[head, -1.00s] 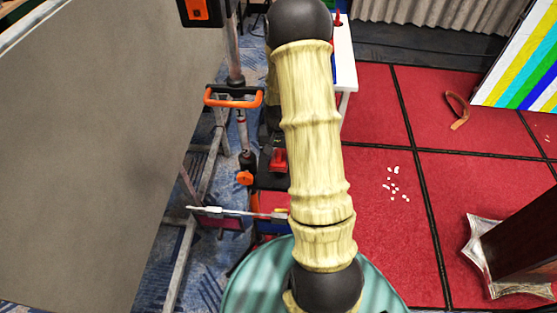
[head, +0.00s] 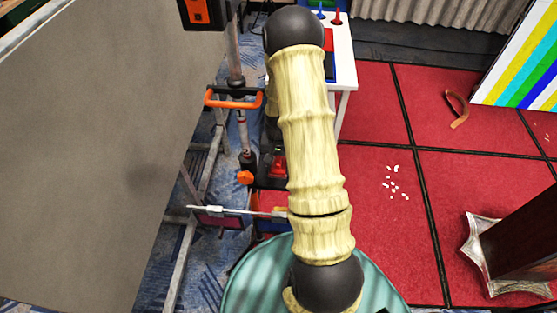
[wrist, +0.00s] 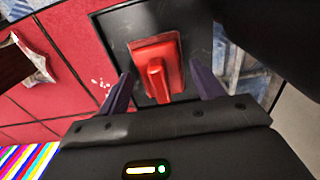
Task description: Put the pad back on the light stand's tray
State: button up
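A red pad with a raised grip (wrist: 157,68) lies on a square black tray (wrist: 112,32) in the wrist view. My gripper (wrist: 161,76) is open, with one dark finger on each side of the red grip. I cannot tell whether the fingers touch it; a gap shows on both sides. In the head view the red pad (head: 277,169) shows partly, beside my arm. The light stand's pole (head: 242,130), with an orange handle (head: 234,98) and an orange knob, stands left of it. My gripper is hidden behind my arm there.
A large grey panel (head: 90,140) fills the left. A white table (head: 344,60) with coloured pegs stands behind my arm. Red floor tiles (head: 375,230) on the right hold small white bits (head: 394,184), a brown curved piece (head: 458,109) and a dark post with a silvery foot (head: 478,250).

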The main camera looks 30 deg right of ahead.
aim_at(278, 160)
jog(key=shift+r, duration=0.15)
notch_tip(278, 160, up, 12)
jog(key=b, duration=0.3)
dwell(0.4)
dwell(2.5)
